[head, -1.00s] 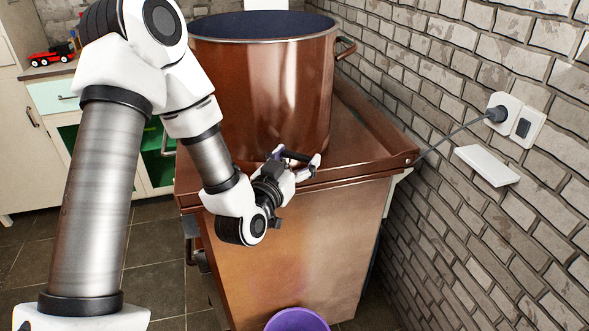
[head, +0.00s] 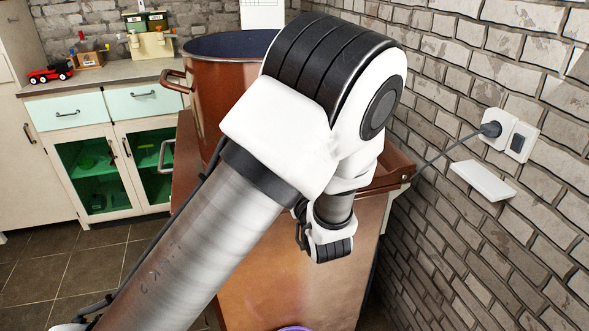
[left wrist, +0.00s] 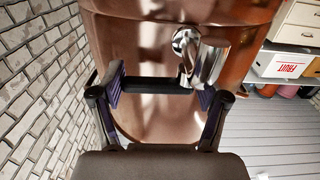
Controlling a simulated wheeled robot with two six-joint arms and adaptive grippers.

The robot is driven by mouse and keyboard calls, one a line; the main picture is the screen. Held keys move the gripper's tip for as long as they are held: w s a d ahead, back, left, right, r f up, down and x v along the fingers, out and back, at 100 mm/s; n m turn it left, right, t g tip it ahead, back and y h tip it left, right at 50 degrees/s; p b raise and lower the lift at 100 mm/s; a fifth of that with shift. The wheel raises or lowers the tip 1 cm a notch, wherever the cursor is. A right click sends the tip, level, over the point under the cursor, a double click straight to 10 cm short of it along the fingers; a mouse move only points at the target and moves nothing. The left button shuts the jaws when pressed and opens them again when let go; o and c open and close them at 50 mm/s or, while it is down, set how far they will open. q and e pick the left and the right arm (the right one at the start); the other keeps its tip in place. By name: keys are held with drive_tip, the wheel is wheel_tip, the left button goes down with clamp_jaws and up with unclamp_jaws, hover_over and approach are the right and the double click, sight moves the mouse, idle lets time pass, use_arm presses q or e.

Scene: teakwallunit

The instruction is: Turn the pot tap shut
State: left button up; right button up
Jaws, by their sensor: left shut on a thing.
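The large copper pot (head: 215,105) stands on the copper stand, its right side hidden behind my left arm in the head view. In the left wrist view, the pot's wall (left wrist: 150,40) fills the middle, with a chrome tap (left wrist: 208,62) on it. A black bar-shaped tap handle (left wrist: 155,84) reaches left from the tap. My left gripper (left wrist: 160,91) has its purple-padded fingers at the two ends of this handle and is shut on it. In the head view my left arm hides the gripper and the tap.
The copper stand (head: 290,285) is beside a brick wall (head: 480,70) with a socket (head: 507,135), plugged cable and white ledge (head: 482,180). Cabinets (head: 118,150) stand at the left. Dark floor is free there.

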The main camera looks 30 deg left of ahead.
idle(0.5)
use_arm(q)
drive_tip(key=o, duration=1.1)
drive_tip(key=shift+a, duration=0.15)
wheel_tip(320, 180, up, 10)
